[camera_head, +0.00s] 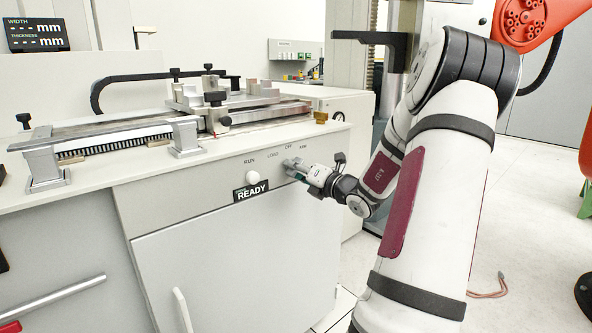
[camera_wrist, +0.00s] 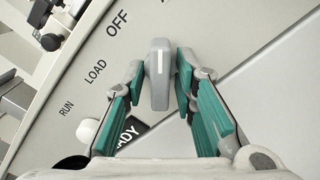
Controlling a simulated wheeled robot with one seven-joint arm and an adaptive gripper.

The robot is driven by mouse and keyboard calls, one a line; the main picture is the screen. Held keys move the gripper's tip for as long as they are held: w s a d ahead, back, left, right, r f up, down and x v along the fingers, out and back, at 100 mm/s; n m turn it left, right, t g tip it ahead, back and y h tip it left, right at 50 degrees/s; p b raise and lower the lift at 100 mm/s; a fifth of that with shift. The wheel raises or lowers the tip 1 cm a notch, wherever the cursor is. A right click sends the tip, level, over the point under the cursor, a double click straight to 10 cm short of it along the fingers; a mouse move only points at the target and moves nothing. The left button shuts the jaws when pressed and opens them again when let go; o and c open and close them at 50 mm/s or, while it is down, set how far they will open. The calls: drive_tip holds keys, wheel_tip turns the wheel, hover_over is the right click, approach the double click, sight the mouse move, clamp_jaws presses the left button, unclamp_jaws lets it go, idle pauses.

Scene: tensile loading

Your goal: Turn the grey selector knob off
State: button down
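The grey selector knob (camera_wrist: 158,85) shows in the wrist view as an upright bar with a white pointer line. The line points to the top of the picture, to the right of the OFF label (camera_wrist: 117,22), towards a label cut by the edge. My gripper (camera_wrist: 160,68) has its teal-padded fingers on either side of the knob. Narrow gaps seem to show between pads and knob, so it looks open around it. In the head view my gripper (camera_head: 294,167) is at the front panel and mostly hides the knob.
The panel (camera_head: 215,180) also carries RUN and LOAD labels, a white round button (camera_head: 252,177) and a READY sign (camera_head: 251,191). A bench top with a metal fixture (camera_head: 215,97) is above. A cabinet door (camera_head: 240,265) is below. Open floor lies to the right.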

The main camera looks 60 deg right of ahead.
drive_tip(key=shift+n, duration=0.3)
drive_tip(key=n+b, duration=0.1)
drive_tip(key=n, duration=0.3)
drive_tip(key=shift+f+b, duration=0.15)
drive_tip(key=shift+b, duration=0.2)
drive_tip(key=shift+d+n+b, duration=0.1)
drive_tip(key=shift+n+b, duration=1.3)
drive_tip(key=shift+n, duration=0.8)
drive_tip(key=shift+s, duration=0.1)
drive_tip(key=c, duration=1.6)
unclamp_jaws()
drive_tip(key=v, duration=1.2)
